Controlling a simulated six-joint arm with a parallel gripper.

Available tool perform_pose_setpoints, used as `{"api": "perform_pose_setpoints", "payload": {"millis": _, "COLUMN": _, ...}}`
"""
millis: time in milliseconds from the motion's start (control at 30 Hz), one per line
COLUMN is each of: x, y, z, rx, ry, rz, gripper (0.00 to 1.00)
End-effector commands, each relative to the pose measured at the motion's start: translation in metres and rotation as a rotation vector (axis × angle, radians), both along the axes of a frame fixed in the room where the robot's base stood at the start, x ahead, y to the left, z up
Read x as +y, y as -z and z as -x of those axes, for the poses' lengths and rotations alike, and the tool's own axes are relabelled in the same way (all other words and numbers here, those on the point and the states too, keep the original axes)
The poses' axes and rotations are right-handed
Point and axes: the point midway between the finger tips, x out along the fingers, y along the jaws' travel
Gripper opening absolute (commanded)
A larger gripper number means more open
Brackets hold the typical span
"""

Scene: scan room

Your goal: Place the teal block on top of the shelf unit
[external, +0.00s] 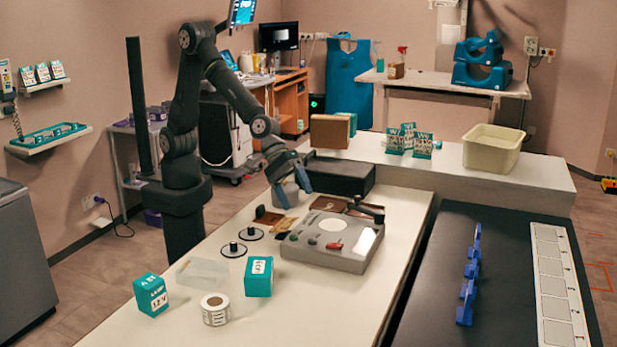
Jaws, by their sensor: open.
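Two teal blocks with white labels stand on the front white table: one (151,295) at the front left, one (259,277) to its right. I cannot tell which one the task means. A shelf unit (128,128) with purple items on it stands against the left wall, partly hidden behind my arm; I cannot tell if it is the task's shelf unit. My gripper (287,188) is open over the far part of the table, by a grey cylinder (284,197), well behind both blocks. Nothing shows held in it.
A grey device (334,240), a label roll (215,309), a clear block (202,271) and two black discs share the table. Behind are a black box (340,177), a brown box (330,131), small teal-white boxes and a cream bin (492,148). The table's front right is clear.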

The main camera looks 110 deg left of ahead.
Motion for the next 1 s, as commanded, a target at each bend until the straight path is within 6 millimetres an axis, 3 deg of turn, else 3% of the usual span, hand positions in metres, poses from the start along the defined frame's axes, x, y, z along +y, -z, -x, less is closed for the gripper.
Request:
{"api": "perform_pose_setpoints", "payload": {"millis": 267, "x": 0.005, "y": -0.032, "z": -0.039, "rx": -0.379, "ry": 0.229, "rz": -0.337, "gripper": 0.85}}
{"api": "perform_pose_setpoints", "payload": {"millis": 500, "x": -0.025, "y": -0.067, "z": -0.053, "rx": -0.714, "ry": 0.5, "rz": -0.559, "gripper": 0.85}}
{"api": "perform_pose_setpoints", "payload": {"millis": 733, "x": -0.072, "y": -0.088, "z": -0.039, "rx": -1.017, "ry": 0.825, "rz": -0.705, "gripper": 0.85}}
{"api": "perform_pose_setpoints", "payload": {"millis": 1000, "x": -0.113, "y": -0.086, "z": -0.003, "rx": -1.256, "ry": 1.182, "rz": -0.779, "gripper": 0.85}}
